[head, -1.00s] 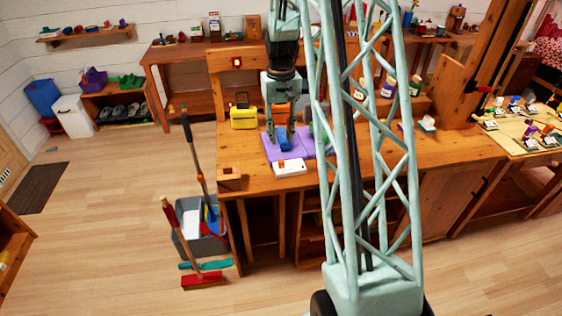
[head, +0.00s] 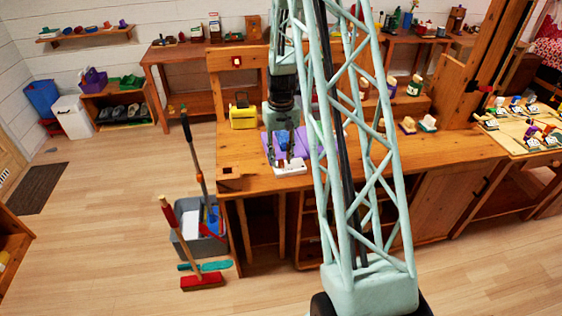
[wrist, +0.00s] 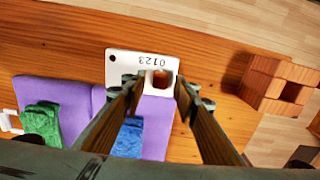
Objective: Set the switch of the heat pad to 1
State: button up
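The heat pad is a purple pad (wrist: 62,98) lying on the wooden table; it also shows in the head view (head: 267,152). Its white switch box (wrist: 125,68), printed 0123, lies at the pad's edge and shows in the head view (head: 291,169). A reddish-brown part (wrist: 160,78) shows in the box beside the digits; I cannot tell which number it is set to. My gripper (wrist: 159,88) is open, its two fingertips apart on either side of that part, with nothing between them. In the head view my gripper (head: 291,160) is right over the box. Contact is unclear.
A blue cloth-like item (wrist: 128,138) and a green one (wrist: 42,120) lie on the pad. A wooden block with a hole (wrist: 262,85) stands near the table's edge, beside the box. A yellow item (head: 243,117) stands farther back.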

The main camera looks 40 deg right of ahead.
jog(key=shift+f, duration=0.7)
grip_shut()
